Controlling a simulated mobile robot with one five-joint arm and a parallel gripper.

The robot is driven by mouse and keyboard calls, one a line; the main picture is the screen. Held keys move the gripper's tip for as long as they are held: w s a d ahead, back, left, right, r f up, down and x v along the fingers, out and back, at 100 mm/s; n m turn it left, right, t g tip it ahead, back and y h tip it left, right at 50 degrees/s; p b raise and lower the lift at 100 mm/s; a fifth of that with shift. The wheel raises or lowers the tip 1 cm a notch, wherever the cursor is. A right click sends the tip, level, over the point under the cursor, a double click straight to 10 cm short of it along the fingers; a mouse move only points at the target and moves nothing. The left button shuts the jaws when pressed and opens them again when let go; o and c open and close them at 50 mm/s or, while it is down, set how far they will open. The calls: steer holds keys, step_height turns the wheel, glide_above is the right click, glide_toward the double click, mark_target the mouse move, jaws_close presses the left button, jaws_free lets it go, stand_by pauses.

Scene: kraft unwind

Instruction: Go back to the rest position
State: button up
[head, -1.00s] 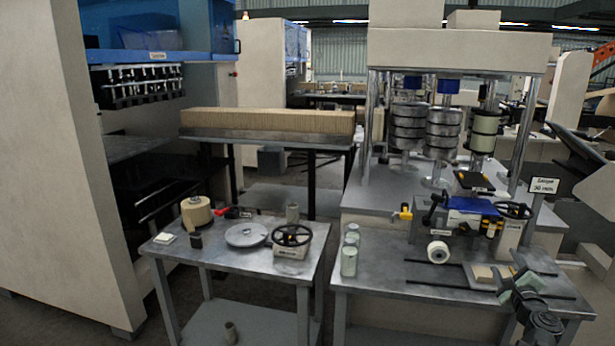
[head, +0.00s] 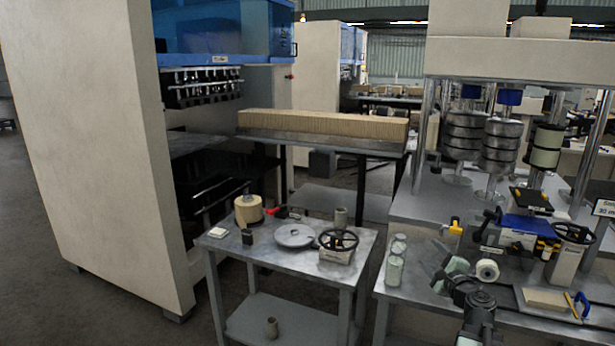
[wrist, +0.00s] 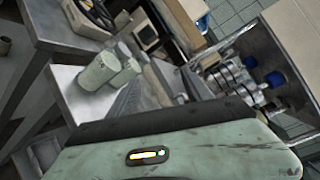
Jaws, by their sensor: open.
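My gripper (head: 446,264) is in the head view at the lower right, over the left part of the right-hand workbench (head: 405,295). It is open, with nothing seen between its fingers. It is beside the pale green cylinders (head: 395,268) at the bench's left edge and left of a white roll (head: 487,270). In the wrist view, a worn green part of my gripper fills the bottom, and its fingertips are not clear. The cylinders also show there (wrist: 98,75).
A smaller table (head: 335,282) at left holds a handwheel unit (head: 338,244), a round metal disc (head: 295,236) and a brown roll (head: 248,210). A pale block (head: 545,299) and a yellow-and-blue tool (head: 577,304) lie on the right bench. A narrow gap separates the tables. Open floor lies at far left.

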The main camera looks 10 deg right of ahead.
steer(key=w+a+f+n+g+y+p, duration=0.1)
steer(key=w+a+f+n+g+y, duration=0.2)
steer(key=a, duration=0.9)
steer(key=w+a+f+n+g+y+p, duration=0.15)
steer(key=a+n, duration=0.35)
steer(key=a, duration=0.7)
steer(key=w+a+f+n+g+y, duration=0.2)
steer(key=a+n+y, duration=0.25)
steer(key=a, duration=0.75)
steer(key=s+a+f+n+g+h+p, duration=0.2)
steer(key=s+a+f+n+g, duration=0.5)
steer(key=a, duration=0.4)
steer(key=s+d+f+n+g+h, duration=0.3)
steer(key=s+d+f+n+h, duration=0.1)
steer(key=s+d, duration=0.4)
steer(key=s+h, duration=0.1)
steer(key=s, duration=0.1)
steer(key=shift+s+d+f+n+b, duration=0.2)
steer(key=shift+s+d+n+b, duration=0.1)
steer(key=shift+d+n+b, duration=0.1)
